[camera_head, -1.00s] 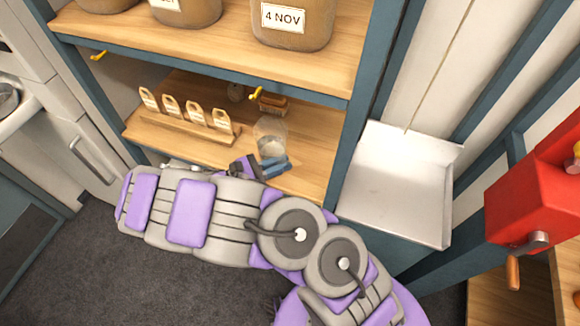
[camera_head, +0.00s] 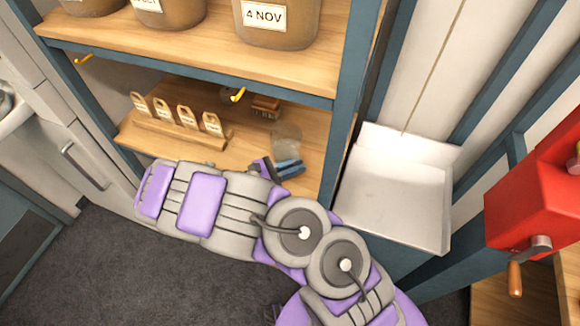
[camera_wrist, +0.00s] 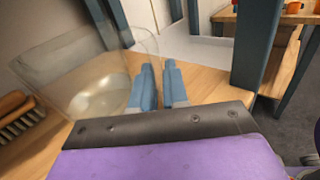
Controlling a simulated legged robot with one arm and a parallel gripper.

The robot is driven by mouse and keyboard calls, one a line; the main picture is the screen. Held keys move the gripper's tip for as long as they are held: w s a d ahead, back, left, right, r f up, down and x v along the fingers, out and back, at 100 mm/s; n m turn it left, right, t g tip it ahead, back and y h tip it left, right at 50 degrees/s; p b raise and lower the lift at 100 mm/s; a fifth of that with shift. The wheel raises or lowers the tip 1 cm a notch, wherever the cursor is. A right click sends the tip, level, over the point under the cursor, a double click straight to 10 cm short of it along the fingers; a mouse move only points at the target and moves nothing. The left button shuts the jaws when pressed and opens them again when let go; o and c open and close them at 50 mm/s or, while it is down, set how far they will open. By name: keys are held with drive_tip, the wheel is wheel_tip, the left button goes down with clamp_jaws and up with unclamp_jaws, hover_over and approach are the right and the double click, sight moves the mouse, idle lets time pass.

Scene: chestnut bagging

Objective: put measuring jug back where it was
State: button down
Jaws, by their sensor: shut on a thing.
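The measuring jug (camera_head: 287,143) is clear and see-through, over the right part of the lower wooden shelf (camera_head: 250,170). In the wrist view the jug (camera_wrist: 95,85) fills the upper left, tilted in the picture, with its rim toward the top. My gripper (camera_head: 287,168) is at the near side of the jug. Its blue fingers (camera_wrist: 158,85) are close together at the jug's right side, shut on it; the part they grip is hard to make out. Whether the jug's base touches the shelf cannot be told.
A brush (camera_head: 265,107) lies behind the jug; it also shows in the wrist view (camera_wrist: 18,115). A wooden rack with several tags (camera_head: 180,130) stands to the left. A blue post (camera_head: 338,130) and a white tray (camera_head: 395,190) are to the right.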

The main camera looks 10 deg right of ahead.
drive_tip(key=c, duration=1.4)
unclamp_jaws()
drive_tip(key=shift+d, duration=0.35)
drive_tip(key=shift+o, duration=0.9)
drive_tip(key=shift+a, duration=0.3)
drive_tip(key=shift+o, duration=0.5)
drive_tip(key=shift+a+f, duration=0.1)
drive_tip(key=shift+a, duration=1)
drive_tip(key=shift+d, duration=1.05)
drive_tip(key=s+a+p, duration=0.2)
drive_tip(key=a, duration=1.1)
drive_tip(key=shift+a+p, duration=0.15)
drive_tip(key=shift+p, duration=0.25)
